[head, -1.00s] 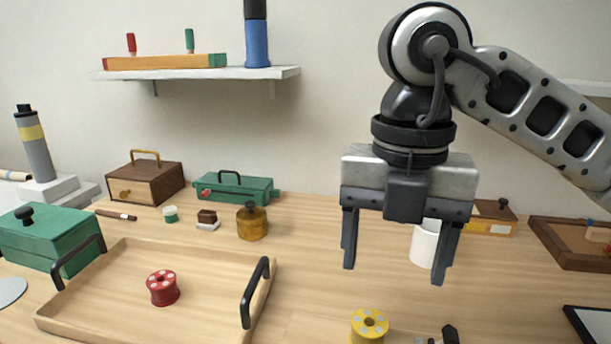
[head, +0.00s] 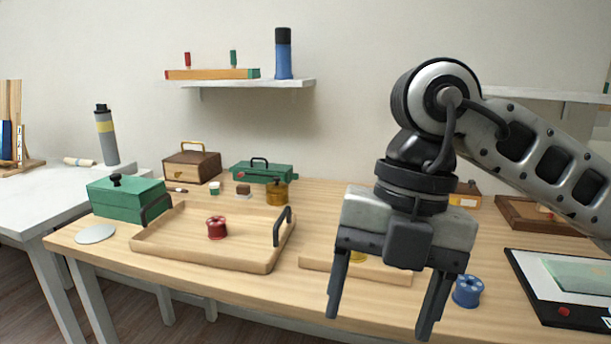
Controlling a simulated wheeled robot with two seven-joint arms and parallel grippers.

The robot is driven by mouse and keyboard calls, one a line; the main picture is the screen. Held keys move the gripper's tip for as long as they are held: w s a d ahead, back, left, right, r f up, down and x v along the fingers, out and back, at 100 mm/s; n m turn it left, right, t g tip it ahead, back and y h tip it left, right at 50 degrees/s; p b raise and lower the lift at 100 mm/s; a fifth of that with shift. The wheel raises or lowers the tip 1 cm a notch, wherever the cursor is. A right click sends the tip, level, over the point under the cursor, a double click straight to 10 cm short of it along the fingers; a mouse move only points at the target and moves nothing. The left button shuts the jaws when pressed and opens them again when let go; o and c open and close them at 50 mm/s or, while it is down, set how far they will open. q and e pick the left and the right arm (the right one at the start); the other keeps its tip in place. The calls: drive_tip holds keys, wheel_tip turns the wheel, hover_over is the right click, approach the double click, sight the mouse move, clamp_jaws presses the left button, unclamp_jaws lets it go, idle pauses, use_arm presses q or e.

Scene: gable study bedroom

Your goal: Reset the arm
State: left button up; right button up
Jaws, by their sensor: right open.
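My right gripper (head: 383,300) is open and empty. Its fingers point down in front of the table's front part, and its arm comes in from the right. Behind it a yellow spool (head: 358,257) is mostly hidden on a light wooden board (head: 318,265). A blue spool (head: 468,291) stands on the table just right of the fingers. A red spool (head: 217,228) stands in the wooden tray (head: 150,246) with black handles. My left gripper is not in view.
A green box (head: 127,200), a wooden box (head: 190,166), a green toolbox (head: 262,172) and an amber jar (head: 277,191) stand at the back and left. A framed tablet-like panel (head: 530,290) lies at the right. A wall shelf (head: 240,86) hangs above. The table's front edge is at the bottom.

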drive_tip(key=s+a+f+n+g+y, duration=0.25)
drive_tip(key=s+a+g+y, duration=0.2)
drive_tip(key=a, duration=0.25)
drive_tip(key=s+a+r+g+y+p, duration=0.15)
drive_tip(key=a+r+g+y, duration=0.45)
drive_tip(key=y, duration=0.6)
drive_tip(key=w+d+f+m+t+y, duration=0.1)
drive_tip(key=w+d+m+t+y, duration=0.3)
drive_tip(key=m+t, duration=0.65)
drive_tip(key=w+d+m+t+y, duration=0.2)
drive_tip(key=w+m+t, duration=0.45)
drive_tip(key=t, duration=0.65)
drive_tip(key=w+d+f+m+t+h, duration=0.3)
drive_tip(key=d+f+m+t+h, duration=0.2)
drive_tip(key=f+m+t+h, duration=0.5)
drive_tip(key=s+d+f+m+g+h, duration=0.2)
drive_tip(key=s+f+g+h, duration=0.1)
drive_tip(key=f, duration=0.5)
drive_tip(key=s+d+f+m+g+h, duration=0.2)
drive_tip(key=s+d+f+g+h, duration=0.1)
drive_tip(key=f, duration=0.5)
drive_tip(key=s+d+f+m+g+h, duration=0.3)
drive_tip(key=s+f+g+h, duration=0.1)
drive_tip(key=f, duration=0.5)
drive_tip(key=shift+s+d+g+h+p, duration=0.3)
drive_tip(key=shift+s+h+p, duration=0.2)
drive_tip(key=shift+s, duration=0.7)
drive_tip(key=shift+f, duration=0.1)
